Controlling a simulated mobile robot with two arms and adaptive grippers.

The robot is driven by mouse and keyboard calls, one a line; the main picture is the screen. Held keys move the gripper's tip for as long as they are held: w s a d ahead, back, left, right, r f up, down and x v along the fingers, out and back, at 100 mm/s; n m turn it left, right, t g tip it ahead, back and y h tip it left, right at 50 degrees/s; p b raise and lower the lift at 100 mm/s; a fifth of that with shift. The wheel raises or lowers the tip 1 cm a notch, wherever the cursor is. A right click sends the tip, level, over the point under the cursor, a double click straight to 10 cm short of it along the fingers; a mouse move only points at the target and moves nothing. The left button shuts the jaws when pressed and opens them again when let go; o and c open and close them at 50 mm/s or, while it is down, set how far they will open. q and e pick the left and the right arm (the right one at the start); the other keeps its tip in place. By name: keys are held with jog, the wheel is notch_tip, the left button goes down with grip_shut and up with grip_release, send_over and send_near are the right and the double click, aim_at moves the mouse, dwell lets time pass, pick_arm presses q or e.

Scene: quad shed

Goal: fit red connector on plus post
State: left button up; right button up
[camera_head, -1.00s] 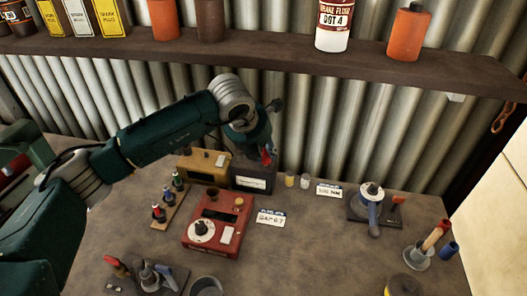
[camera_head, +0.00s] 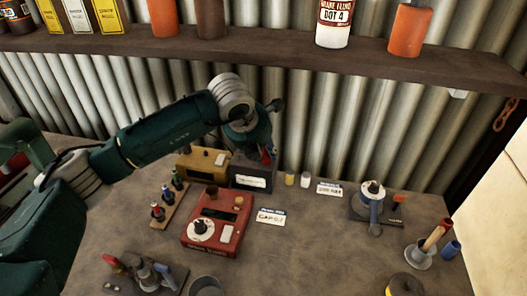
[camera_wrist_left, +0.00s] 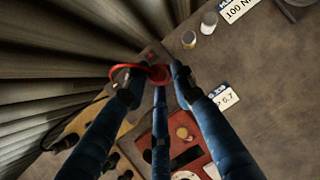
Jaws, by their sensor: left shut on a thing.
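The red connector (camera_wrist_left: 158,74) is a red ring-shaped piece between the dark fingertips in the left wrist view. In the head view it is a small red spot (camera_head: 267,156) below my left wrist. My left gripper (camera_head: 262,153) is shut on it, and its fingers (camera_wrist_left: 152,82) show in the left wrist view. The gripper is over the right part of a dark box with a white label (camera_head: 252,181), apparently the battery. The plus post is hidden by the gripper and connector. I cannot tell whether the connector touches it. My right gripper is not in view.
A yellow-brown box (camera_head: 202,164) stands left of the dark box, and a red device with a dial (camera_head: 228,232) stands in front. Two small jars (camera_head: 290,178) stand to the right. Corrugated wall rises close behind, with a shelf (camera_head: 270,49) above.

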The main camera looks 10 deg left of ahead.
pick_arm(q)
jog(key=shift+f+b, duration=0.3)
jog(key=shift+b, duration=0.05)
dwell(0.4)
jog(key=o, duration=1.5)
jog(key=shift+r, duration=0.15)
jog(key=shift+r+p, duration=1.25)
jog(key=shift+r, duration=2.15)
